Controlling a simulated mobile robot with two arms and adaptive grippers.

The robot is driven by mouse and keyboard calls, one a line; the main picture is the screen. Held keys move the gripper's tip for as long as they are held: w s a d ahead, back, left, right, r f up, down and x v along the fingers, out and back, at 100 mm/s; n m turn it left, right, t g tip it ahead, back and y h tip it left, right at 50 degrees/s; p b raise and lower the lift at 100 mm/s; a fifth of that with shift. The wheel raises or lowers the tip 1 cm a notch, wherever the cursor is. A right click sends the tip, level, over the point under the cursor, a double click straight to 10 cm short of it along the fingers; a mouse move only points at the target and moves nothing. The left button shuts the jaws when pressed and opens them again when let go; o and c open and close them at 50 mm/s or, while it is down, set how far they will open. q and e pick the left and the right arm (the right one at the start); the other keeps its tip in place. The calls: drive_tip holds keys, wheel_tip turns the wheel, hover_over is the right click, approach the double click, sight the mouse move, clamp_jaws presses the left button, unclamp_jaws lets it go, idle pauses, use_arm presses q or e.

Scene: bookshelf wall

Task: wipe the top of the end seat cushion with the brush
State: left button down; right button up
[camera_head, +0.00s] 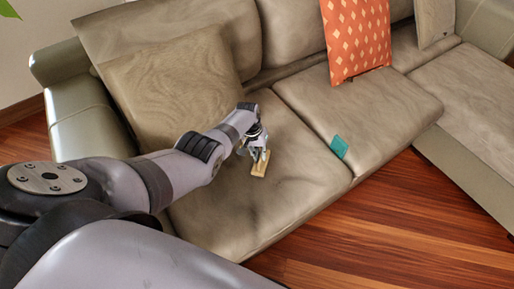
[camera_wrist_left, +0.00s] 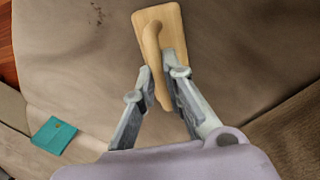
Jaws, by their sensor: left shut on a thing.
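The brush (camera_head: 260,163) is a small light wooden block with a curved handle. My left gripper (camera_head: 261,150) is shut on its handle. In the left wrist view the brush (camera_wrist_left: 172,20) lies between the fingers of the left gripper (camera_wrist_left: 160,80), its block beyond the fingertips. The end seat cushion (camera_head: 300,185) is beige and lies under the brush. The brush is at or just above its top; I cannot tell if they touch. Dark specks (camera_wrist_left: 97,12) show on the cushion at the upper left of the wrist view. My right gripper is not in view.
A teal flat item (camera_head: 339,146) lies at the seam beside the neighbouring cushion (camera_head: 375,110). A beige pillow (camera_head: 165,90) leans at the left end by the armrest (camera_head: 85,115). An orange patterned pillow (camera_head: 356,40) stands farther right. Wooden floor (camera_head: 400,220) is clear in front.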

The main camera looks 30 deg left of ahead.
use_arm(q)
drive_tip(key=shift+s+d, duration=0.15)
drive_tip(key=shift+d, duration=0.1)
drive_tip(key=shift+s+d+r+p, duration=0.1)
drive_tip(key=shift+s+d+p, duration=0.4)
drive_tip(key=shift+d+p, duration=0.4)
drive_tip(key=shift+s+d+p, duration=0.3)
drive_tip(key=shift+d, duration=0.3)
drive_tip(key=shift+s+d+p, duration=0.25)
drive_tip(key=shift+d+p, duration=0.2)
drive_tip(key=shift+d, duration=0.1)
drive_tip(key=shift+s+d+p, duration=0.25)
drive_tip(key=shift+d+p, duration=0.15)
drive_tip(key=shift+d, duration=0.1)
drive_tip(key=shift+s+d, duration=0.3)
drive_tip(key=shift+d, duration=0.15)
drive_tip(key=shift+s+d+p, duration=0.4)
drive_tip(key=shift+d+p, duration=0.35)
drive_tip(key=shift+d, duration=0.05)
drive_tip(key=shift+s+d+p, duration=0.35)
drive_tip(key=shift+d, duration=0.3)
drive_tip(key=shift+s+d+p, duration=0.3)
drive_tip(key=shift+d, duration=0.3)
drive_tip(key=shift+s+d+f+p, duration=0.2)
drive_tip(key=shift+s+d+p, duration=0.15)
drive_tip(key=shift+d, duration=0.5)
drive_tip(key=shift+r, duration=0.1)
